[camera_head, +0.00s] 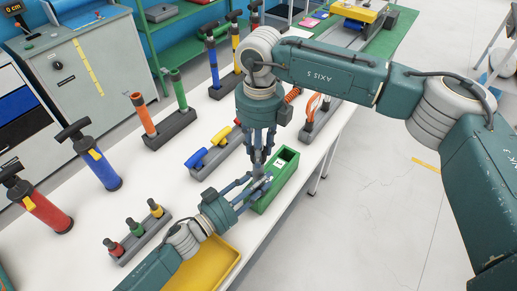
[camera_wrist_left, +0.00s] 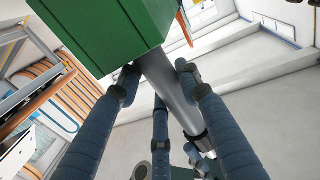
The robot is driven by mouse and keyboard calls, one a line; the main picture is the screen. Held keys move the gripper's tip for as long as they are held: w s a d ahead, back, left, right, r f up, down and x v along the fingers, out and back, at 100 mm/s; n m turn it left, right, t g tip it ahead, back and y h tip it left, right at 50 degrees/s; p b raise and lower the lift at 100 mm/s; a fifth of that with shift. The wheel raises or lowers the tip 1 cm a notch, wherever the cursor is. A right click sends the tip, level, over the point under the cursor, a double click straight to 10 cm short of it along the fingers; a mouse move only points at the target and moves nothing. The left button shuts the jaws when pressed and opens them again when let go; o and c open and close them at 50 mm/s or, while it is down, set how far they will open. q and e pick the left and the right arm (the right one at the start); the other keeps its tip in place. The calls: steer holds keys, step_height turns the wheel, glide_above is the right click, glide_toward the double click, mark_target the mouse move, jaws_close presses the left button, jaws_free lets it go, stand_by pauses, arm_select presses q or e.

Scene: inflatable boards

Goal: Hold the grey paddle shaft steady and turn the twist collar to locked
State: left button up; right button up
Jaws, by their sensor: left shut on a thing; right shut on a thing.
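The grey paddle shaft (camera_wrist_left: 165,82) runs slantwise out from under a green box (camera_wrist_left: 100,28) in the left wrist view. My left gripper (camera_wrist_left: 158,80) is shut around the shaft, close to the box. A dark band, seemingly the twist collar (camera_wrist_left: 203,139), shows lower on the shaft, with parts of my right gripper beside it. In the head view, my left gripper (camera_head: 256,181) is below my right gripper (camera_head: 259,158), which reaches down, shut at the shaft's collar end. The fingers hide most of the shaft and collar there; the collar's lock position cannot be read.
The green box (camera_head: 287,157) stands at the white table's (camera_head: 160,185) right edge. A yellow tray (camera_head: 222,262) lies near my left arm. Racks with coloured handles (camera_head: 170,128) and small knobs (camera_head: 137,238), plus blue (camera_head: 98,163) and red pumps (camera_head: 43,207), stand to the left.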

arm_select(q)
steer(key=shift+a+f, duration=0.15)
arm_select(e)
steer(key=shift+d, duration=0.1)
steer(key=o, duration=0.9)
steer(key=shift+o, duration=1.4)
step_height(320, 180, up, 12)
steer(key=shift+r, duration=0.1)
arm_select(q)
steer(key=o, duration=1.3)
steer(key=shift+o, duration=0.2)
steer(key=shift+s, duration=0.15)
